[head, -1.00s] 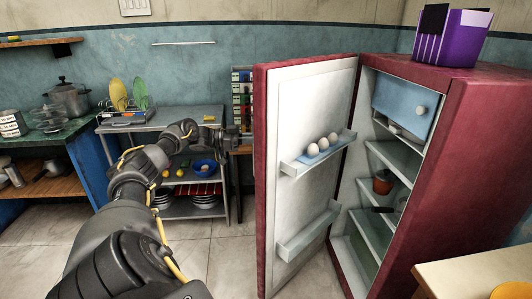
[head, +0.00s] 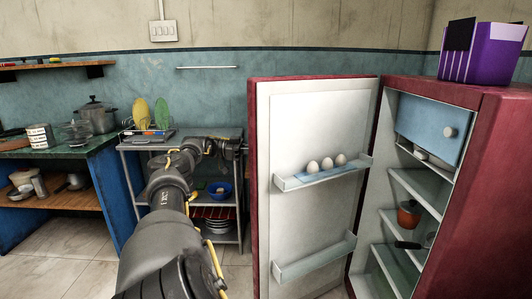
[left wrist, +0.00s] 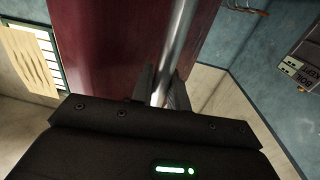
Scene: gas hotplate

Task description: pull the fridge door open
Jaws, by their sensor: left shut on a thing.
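The red fridge (head: 490,170) stands at the right with its door (head: 318,200) swung wide open, the white inner side facing me. The door's shelf (head: 325,173) holds several eggs. My left arm reaches to the far, outer side of the door, and the door hides my left gripper in the head view. In the left wrist view my left gripper (left wrist: 160,90) is shut on the metal bar handle (left wrist: 180,45), beside the dark red door face (left wrist: 110,45). My right gripper is not in view.
Inside the fridge are a blue freezer flap (head: 428,120), shelves and an orange pot (head: 409,213). A purple crate (head: 482,52) stands on top. A metal rack (head: 195,135) and a blue-sided counter (head: 115,195) stand at the left. Tiled floor lies open in front.

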